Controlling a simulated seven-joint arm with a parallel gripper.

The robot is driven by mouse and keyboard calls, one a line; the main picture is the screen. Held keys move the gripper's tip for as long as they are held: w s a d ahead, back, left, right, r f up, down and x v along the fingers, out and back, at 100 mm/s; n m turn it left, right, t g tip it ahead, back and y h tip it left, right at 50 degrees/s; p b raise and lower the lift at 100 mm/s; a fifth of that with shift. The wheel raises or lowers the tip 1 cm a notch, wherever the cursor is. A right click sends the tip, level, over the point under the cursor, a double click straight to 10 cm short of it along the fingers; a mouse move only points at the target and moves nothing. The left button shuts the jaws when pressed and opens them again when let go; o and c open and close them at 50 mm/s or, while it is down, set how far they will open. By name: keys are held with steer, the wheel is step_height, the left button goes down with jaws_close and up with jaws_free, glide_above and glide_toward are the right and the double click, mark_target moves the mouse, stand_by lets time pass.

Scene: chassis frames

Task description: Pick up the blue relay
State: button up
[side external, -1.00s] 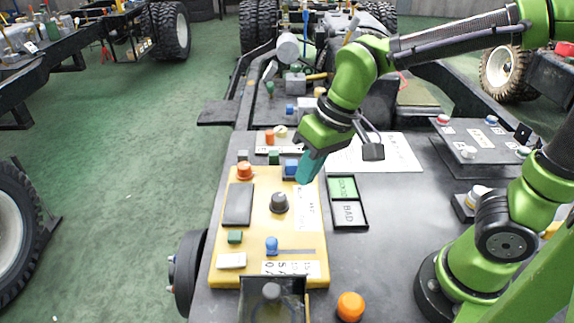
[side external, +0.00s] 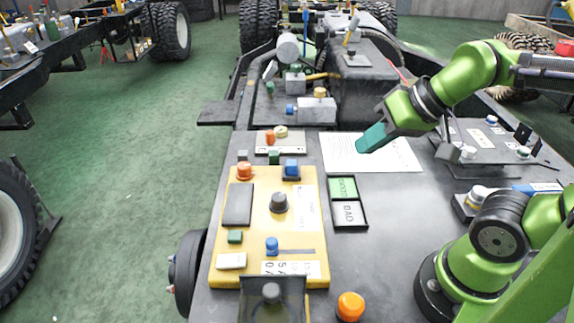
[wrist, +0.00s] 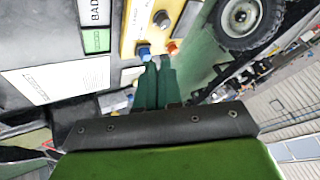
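A blue block (side external: 291,168), which looks like the blue relay, sits on a dark base at the top right of the yellow panel (side external: 312,262). It also shows in the wrist view as a small blue patch (wrist: 144,50) just beyond the fingertips. My gripper (side external: 361,146) is above the white printed sheet, to the right of the block and apart from it. Its teal fingers point down and to the left. In the wrist view the fingers (wrist: 157,68) lie side by side and look shut, with nothing clearly held between them.
The yellow panel also carries an orange button (side external: 244,172), a black knob (side external: 279,202) and a blue knob (side external: 272,245). A GOOD/BAD tray (side external: 349,226) lies right of it. A white sheet (side external: 345,160) lies behind the tray. An orange knob (side external: 350,307) stands in front.

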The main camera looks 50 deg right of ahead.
steer(key=o, duration=1)
steer(key=n+g+h, duration=0.2)
steer(key=n+g, duration=0.5)
steer(key=n, duration=0.6)
glide_above(291, 162)
steer(key=f, duration=1.4)
steer(key=shift+a+f, duration=0.15)
steer(key=shift+a, duration=0.2)
steer(key=shift+d+f, duration=0.2)
steer(key=shift+f, duration=1.15)
steer(key=shift+d+f, duration=0.15)
steer(key=shift+f, duration=1.15)
